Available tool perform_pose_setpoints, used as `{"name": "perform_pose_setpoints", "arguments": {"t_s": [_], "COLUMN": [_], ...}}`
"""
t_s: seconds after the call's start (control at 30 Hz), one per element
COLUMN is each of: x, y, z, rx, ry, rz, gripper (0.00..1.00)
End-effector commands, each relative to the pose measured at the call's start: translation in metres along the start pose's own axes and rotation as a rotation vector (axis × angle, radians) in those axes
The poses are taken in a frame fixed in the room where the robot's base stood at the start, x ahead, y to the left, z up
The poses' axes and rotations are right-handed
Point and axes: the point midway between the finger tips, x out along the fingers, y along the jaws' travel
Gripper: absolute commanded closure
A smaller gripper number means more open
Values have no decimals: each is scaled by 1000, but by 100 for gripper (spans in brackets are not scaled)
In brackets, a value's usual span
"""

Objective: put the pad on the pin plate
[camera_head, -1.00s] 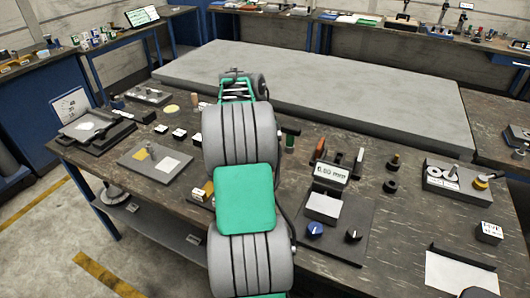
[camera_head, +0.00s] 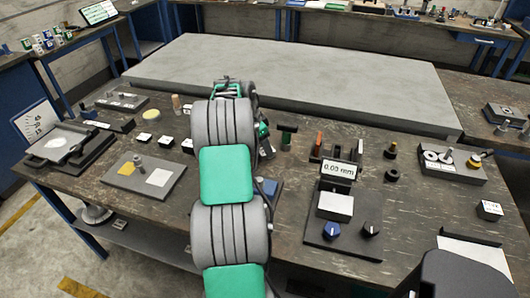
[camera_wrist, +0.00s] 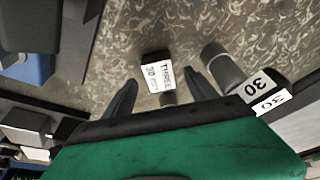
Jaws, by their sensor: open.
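I cannot tell for certain which item is the pad. My gripper (camera_wrist: 160,92) is open in the wrist view, with nothing held. A small labelled block (camera_wrist: 157,72) shows beyond and between the fingers.
A tray (camera_head: 462,172) with rings and pegs stands at the right. A gauge (camera_head: 340,170) on a dark base is right of my arm. A large grey slab (camera_head: 300,85) fills the back. Small blocks and a yellow disc (camera_head: 151,113) are left of my arm.

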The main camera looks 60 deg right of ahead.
Motion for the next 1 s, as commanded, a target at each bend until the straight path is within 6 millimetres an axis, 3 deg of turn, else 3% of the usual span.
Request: {"name": "perform_pose_setpoints", "arguments": {"t_s": [0.13, 0.37, 1.0], "x": [20, 22, 21], "y": [1, 1, 1], "z": [-1, -2, -2], "rx": [2, 3, 3], "ry": [-1, -1, 0], "rz": [2, 1, 1], "gripper": [34, 35, 88]}}
